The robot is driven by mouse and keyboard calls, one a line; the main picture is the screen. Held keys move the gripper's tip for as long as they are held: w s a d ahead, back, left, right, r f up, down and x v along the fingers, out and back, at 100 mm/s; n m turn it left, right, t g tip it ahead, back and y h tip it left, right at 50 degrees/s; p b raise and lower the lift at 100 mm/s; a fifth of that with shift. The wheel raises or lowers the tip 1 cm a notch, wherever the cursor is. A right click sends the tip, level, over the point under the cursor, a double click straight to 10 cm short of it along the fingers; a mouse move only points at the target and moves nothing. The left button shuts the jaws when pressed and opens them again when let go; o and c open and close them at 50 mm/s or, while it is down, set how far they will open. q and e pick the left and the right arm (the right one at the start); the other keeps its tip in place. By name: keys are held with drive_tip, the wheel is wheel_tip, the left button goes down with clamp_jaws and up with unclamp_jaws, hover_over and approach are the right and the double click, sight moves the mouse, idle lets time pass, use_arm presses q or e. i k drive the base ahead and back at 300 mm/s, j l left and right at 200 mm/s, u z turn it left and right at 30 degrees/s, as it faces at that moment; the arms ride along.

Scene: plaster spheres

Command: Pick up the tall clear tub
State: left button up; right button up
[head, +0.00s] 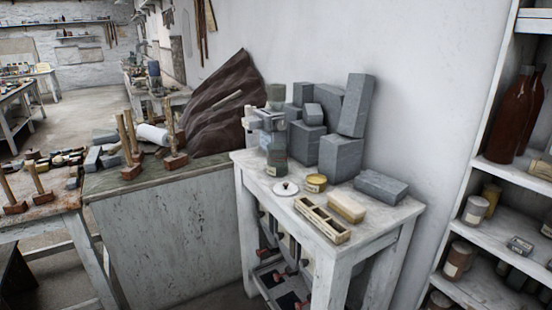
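A tall, clear, greenish vessel (277,151) stands upright near the back left corner of the white table (385,228); it looks like the tall clear tub. A pale grey, metallic-looking object (262,117) overlaps its upper part, and a darker translucent piece (276,94) shows above that. I cannot tell whether these pieces are joined to the tub or stand behind it. Neither of my grippers can be made out in the head view.
Grey blocks (341,157) are stacked behind and right of the tub. A white lid (286,188), a yellow tin (316,182), a wooden box (322,220) and a cream block (346,207) lie in front. Shelves (492,230) stand at right, a bench (110,182) at left.

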sight(277, 151)
drive_tip(key=i+j+z, duration=0.15)
drive_tip(key=z, duration=0.35)
drive_tip(key=i+j+z, duration=0.1)
drive_tip(key=j+z, duration=0.2)
drive_tip(key=z, duration=0.15)
drive_tip(key=i+j+z, duration=0.1)
drive_tip(key=j+z, duration=0.15)
drive_tip(key=z, duration=0.25)
